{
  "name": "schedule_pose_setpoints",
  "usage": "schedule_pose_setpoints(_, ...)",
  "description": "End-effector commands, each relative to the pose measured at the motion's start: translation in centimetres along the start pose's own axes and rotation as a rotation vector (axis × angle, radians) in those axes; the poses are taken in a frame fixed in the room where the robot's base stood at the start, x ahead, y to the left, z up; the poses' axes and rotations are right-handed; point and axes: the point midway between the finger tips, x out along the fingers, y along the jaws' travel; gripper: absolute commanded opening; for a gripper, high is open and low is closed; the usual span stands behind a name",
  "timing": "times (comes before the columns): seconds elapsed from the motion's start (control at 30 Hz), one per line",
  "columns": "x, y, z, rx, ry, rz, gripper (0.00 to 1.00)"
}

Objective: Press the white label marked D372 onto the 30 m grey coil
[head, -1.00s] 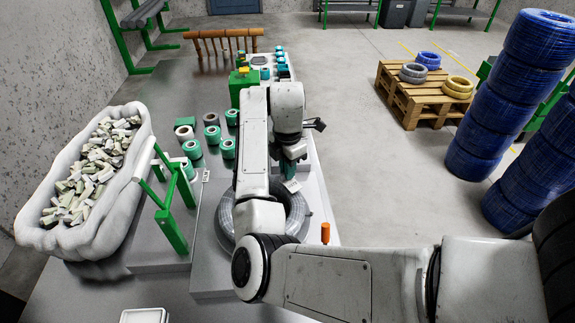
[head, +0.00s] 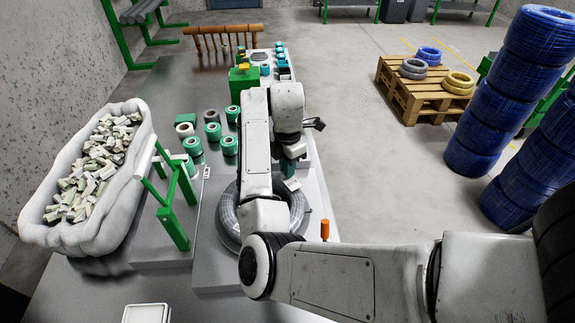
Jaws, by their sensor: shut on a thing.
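The grey coil (head: 228,215) lies flat on the grey work table, partly hidden behind my arm. My gripper (head: 289,172) points down over the coil's far right side, with its fingers shut on a small white label (head: 292,184). The label is tilted and looks close to the coil; I cannot tell whether it touches. Its print is too small to read.
A white bin (head: 140,165) full of light offcuts stands at the left, beside a green frame (head: 172,220). Several green rolls (head: 212,131) stand beyond the coil. An orange handle (head: 325,230) rises right of the coil. Blue coil stacks (head: 500,110) stand at far right.

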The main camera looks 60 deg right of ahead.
Motion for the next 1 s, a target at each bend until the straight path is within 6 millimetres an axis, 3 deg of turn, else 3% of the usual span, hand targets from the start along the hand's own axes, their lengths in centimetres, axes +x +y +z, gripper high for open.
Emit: schedule_pose_setpoints(1.0,0.73,-0.02,0.02,0.0,0.0,0.0,0.0)
